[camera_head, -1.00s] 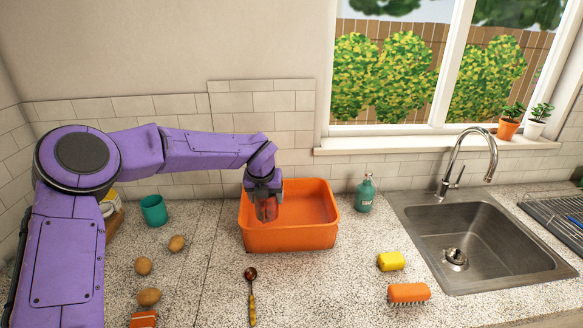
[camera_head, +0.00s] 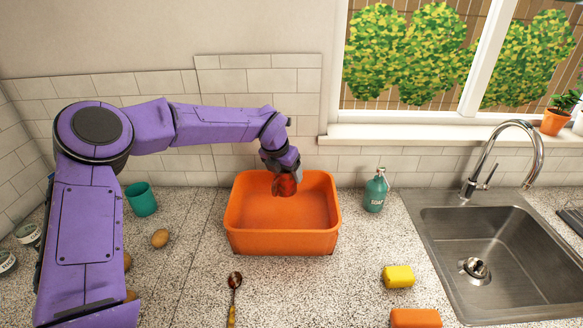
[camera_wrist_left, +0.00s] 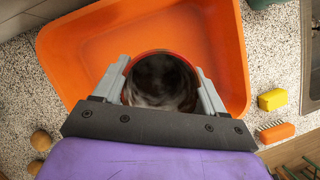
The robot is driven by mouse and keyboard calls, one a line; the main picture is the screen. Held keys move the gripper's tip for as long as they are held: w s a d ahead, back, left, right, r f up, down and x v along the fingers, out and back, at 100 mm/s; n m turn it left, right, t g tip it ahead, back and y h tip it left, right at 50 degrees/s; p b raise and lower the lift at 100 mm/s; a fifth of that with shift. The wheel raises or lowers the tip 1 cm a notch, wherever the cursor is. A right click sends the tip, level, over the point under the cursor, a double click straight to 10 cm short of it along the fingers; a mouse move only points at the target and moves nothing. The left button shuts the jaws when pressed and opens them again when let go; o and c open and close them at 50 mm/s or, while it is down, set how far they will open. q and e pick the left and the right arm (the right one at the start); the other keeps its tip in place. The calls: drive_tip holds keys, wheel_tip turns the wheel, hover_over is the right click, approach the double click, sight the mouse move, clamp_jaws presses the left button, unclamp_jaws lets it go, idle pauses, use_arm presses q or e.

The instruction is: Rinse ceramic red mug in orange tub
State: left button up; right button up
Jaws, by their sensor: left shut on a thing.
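The red mug (camera_head: 286,185) is held by my left gripper (camera_head: 284,172) over the inside of the orange tub (camera_head: 282,242), near its back. In the left wrist view the mug (camera_wrist_left: 161,53) sits between the two grey fingers, its dark round opening facing the camera. The left gripper (camera_wrist_left: 162,88) is shut on the mug. The orange tub (camera_wrist_left: 90,50) surrounds the mug in that view. Whether the mug touches the tub floor cannot be told. My right gripper is not in view.
A soap bottle (camera_head: 375,190) stands right of the tub. A yellow sponge (camera_head: 398,276) and an orange brush (camera_head: 415,318) lie before the sink (camera_head: 500,250). A spoon (camera_head: 234,290) lies in front of the tub. A teal cup (camera_head: 141,199) and a potato (camera_head: 160,238) are to the left.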

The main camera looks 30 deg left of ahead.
use_arm(q)
drive_tip(key=shift+s+f+b, duration=0.7)
drive_tip(key=shift+s+f, duration=0.05)
drive_tip(key=shift+s, duration=0.05)
drive_tip(key=b+x, duration=0.3)
drive_tip(key=x, duration=0.3)
drive_tip(key=shift+w+d+f, duration=0.1)
drive_tip(key=shift+s+f+b, duration=0.2)
drive_tip(key=shift+f+b, duration=0.25)
drive_tip(key=shift+f, duration=0.15)
drive_tip(key=shift+s+f+b, duration=0.15)
drive_tip(key=shift+f+b, duration=0.25)
drive_tip(key=shift+f, duration=0.2)
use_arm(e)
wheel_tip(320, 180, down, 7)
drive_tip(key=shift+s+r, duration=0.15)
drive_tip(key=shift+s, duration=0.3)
use_arm(q)
drive_tip(key=shift+s+r, duration=0.15)
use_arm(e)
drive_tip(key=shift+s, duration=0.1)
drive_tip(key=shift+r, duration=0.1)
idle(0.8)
use_arm(q)
wheel_tip(320, 180, up, 12)
drive_tip(key=p, duration=0.9)
drive_tip(key=shift+r, duration=0.15)
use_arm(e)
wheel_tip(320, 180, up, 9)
